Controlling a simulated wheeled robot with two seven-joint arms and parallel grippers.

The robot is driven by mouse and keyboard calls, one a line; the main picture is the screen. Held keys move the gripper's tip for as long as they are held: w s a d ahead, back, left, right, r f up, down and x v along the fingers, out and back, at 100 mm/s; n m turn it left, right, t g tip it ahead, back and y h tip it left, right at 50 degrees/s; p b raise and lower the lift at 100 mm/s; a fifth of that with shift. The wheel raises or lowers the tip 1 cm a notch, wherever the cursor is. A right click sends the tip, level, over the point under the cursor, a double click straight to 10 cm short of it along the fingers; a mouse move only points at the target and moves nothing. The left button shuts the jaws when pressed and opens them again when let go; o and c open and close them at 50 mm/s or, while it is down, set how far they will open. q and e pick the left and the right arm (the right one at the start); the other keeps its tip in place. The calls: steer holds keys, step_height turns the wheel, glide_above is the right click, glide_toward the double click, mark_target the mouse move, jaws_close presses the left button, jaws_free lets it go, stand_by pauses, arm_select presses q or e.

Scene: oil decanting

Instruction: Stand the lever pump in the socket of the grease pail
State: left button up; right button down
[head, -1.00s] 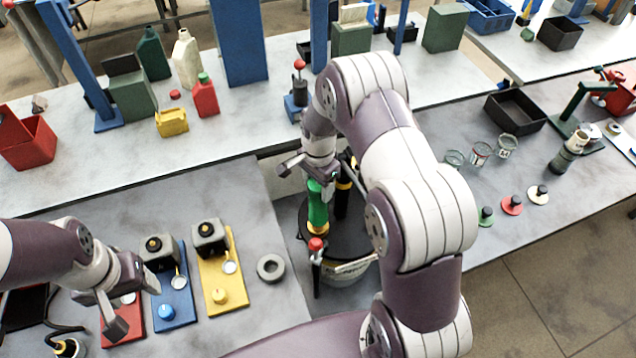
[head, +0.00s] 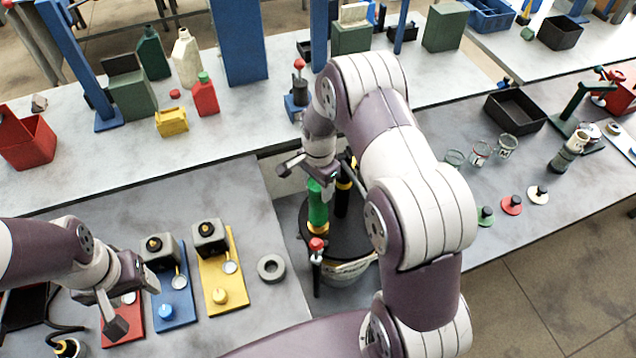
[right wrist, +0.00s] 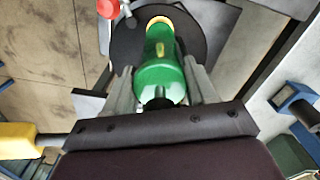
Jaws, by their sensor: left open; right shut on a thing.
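The lever pump (head: 318,207) has a green body with a yellow collar at its lower end. My right gripper (head: 319,183) is shut on the top of the green body, which stands nearly upright over the grease pail (head: 345,272). The right wrist view shows the green body (right wrist: 161,75) between the two fingers (right wrist: 160,88), with the pail's black lid (right wrist: 125,40) beyond. I cannot tell whether the collar touches the lid; the socket is hidden. A red knob (head: 316,244) on a dark rod is just in front. My left gripper (head: 120,310) is open and empty above the left bench.
A black cylinder with a yellow band (head: 343,192) stands close behind the pump. The pail sits in the gap between benches. On the left bench are a blue plate (head: 172,312), a yellow plate (head: 237,285) and a grey ring (head: 271,267). Glass jars (head: 480,152) stand to the right.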

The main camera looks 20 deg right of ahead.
steer(key=shift+f+b, duration=1.1)
steer(key=shift+f, duration=0.4)
steer(key=shift+c, duration=1.3)
jaws_free()
step_height(320, 180, up, 12)
steer(key=b, duration=0.4)
steer(key=shift+r, duration=0.35)
steer(key=shift+w+n, duration=0.25)
steer(key=shift+n, duration=0.35)
steer(key=s+a+f+n+b, duration=0.2)
steer(key=s+f+n, duration=0.1)
steer(key=s+n, duration=0.3)
steer(key=s+a+f+n+t+b, duration=0.1)
steer(key=s+a+f+n+b, duration=0.1)
steer(key=s+n, duration=0.5)
steer(key=s+f+b, duration=0.1)
steer(key=s+f, duration=0.1)
steer(key=s, duration=0.2)
steer(key=shift+s+a+f+b, duration=0.15)
steer(key=shift+s+f+b, duration=0.1)
steer(key=shift+b, duration=0.1)
